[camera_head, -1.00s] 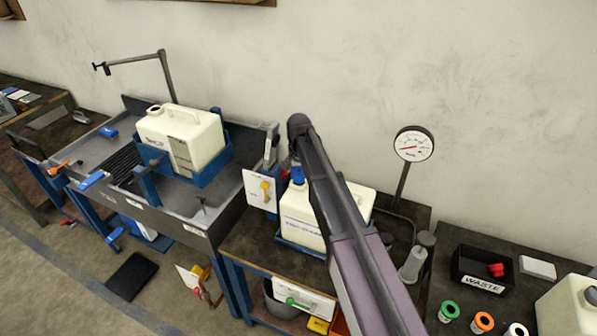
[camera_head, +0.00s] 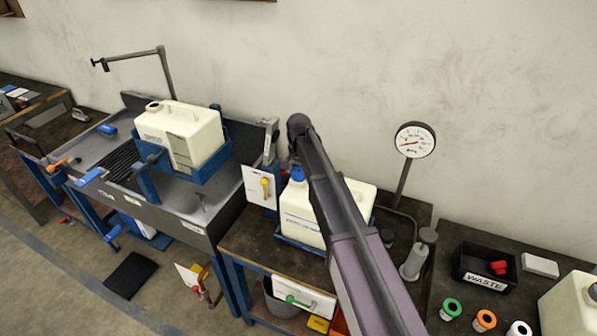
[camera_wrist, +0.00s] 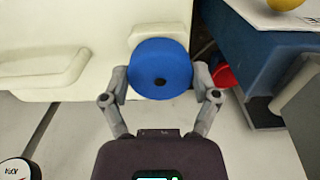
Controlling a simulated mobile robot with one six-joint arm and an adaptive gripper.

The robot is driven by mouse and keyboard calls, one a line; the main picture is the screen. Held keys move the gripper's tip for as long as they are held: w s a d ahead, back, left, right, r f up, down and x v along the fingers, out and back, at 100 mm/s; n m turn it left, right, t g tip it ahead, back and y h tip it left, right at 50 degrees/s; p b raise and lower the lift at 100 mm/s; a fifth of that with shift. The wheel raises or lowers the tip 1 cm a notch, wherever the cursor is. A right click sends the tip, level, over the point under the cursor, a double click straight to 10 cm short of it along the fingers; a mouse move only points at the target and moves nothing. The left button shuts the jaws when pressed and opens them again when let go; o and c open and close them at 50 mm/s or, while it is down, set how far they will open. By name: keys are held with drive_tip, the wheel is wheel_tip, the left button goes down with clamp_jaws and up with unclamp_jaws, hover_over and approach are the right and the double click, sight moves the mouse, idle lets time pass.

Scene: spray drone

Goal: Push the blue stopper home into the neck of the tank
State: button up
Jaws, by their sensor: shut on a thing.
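The cream tank (camera_head: 300,215) stands on the middle bench in the head view. The round blue stopper (camera_head: 298,174) is at the tank's top, partly covered by my arm. In the wrist view the stopper (camera_wrist: 160,62) is a wide blue disc with a small dark hole, above the tank's neck area. My gripper (camera_wrist: 160,77) has one finger on each side of the stopper and is shut on it. The stopper hides the neck, so how deep it sits cannot be told.
A second cream tank (camera_head: 182,130) rests in a blue cradle over the sink at left. A pressure gauge (camera_head: 414,140) stands right of my arm. A black waste tray (camera_head: 486,268) and several coloured caps are at the right. A white card (camera_head: 259,187) stands close left of the stopper.

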sight(299, 171)
drive_tip(key=shift+f, duration=0.25)
drive_tip(key=o, duration=1.2)
drive_tip(key=shift+c, duration=0.2)
drive_tip(key=shift+r, duration=0.15)
wheel_tip(299, 171, up, 9)
drive_tip(key=p, duration=0.8)
drive_tip(key=shift+p, duration=0.3)
drive_tip(key=shift+f, duration=0.2)
